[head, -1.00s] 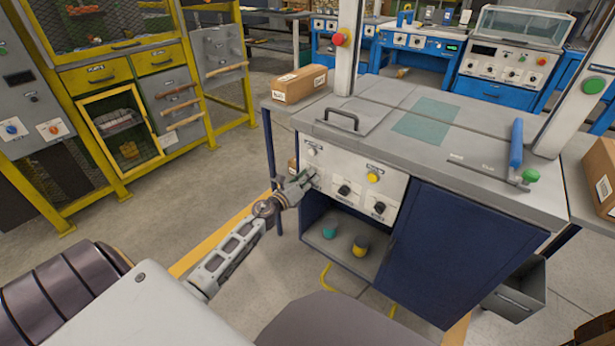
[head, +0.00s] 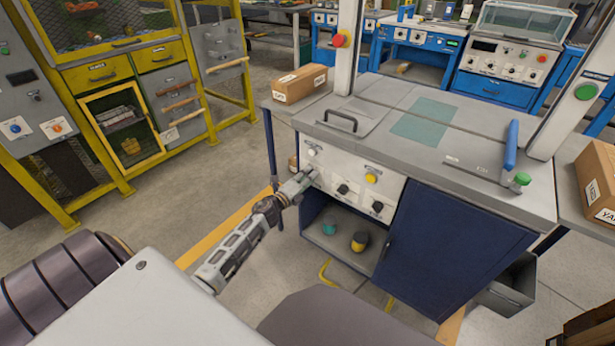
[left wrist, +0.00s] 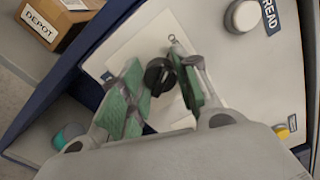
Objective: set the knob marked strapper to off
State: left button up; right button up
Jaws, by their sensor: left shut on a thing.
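The grey machine's pale control panel (head: 359,204) shows in the head view. It carries two black knobs, a middle one (head: 343,189) and a right one (head: 377,207). My left gripper (head: 306,178) is at the panel's left part and hides what is behind it there. In the left wrist view my left gripper (left wrist: 162,88) has its green pads on either side of a black knob (left wrist: 160,72) on a pale plate, and is shut on it. The knob's marking is hidden or too small to read, so I cannot tell whether it is the strapper knob. My right gripper is out of view.
A white button (head: 311,152) and a yellow button (head: 371,178) are on the panel close by. An open shelf below holds a teal item (head: 328,229) and a yellow-and-dark item (head: 360,242). A carton (head: 299,84) stands on a side table.

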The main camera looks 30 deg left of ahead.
pick_arm(q)
jog(key=o, duration=1)
jog(key=shift+s+a, duration=0.15)
jog(key=shift+s, duration=1.85)
jog(key=shift+s+a, duration=0.2)
jog(key=shift+s, duration=1.8)
jog(key=shift+s+a, duration=0.15)
jog(key=shift+s, duration=1.85)
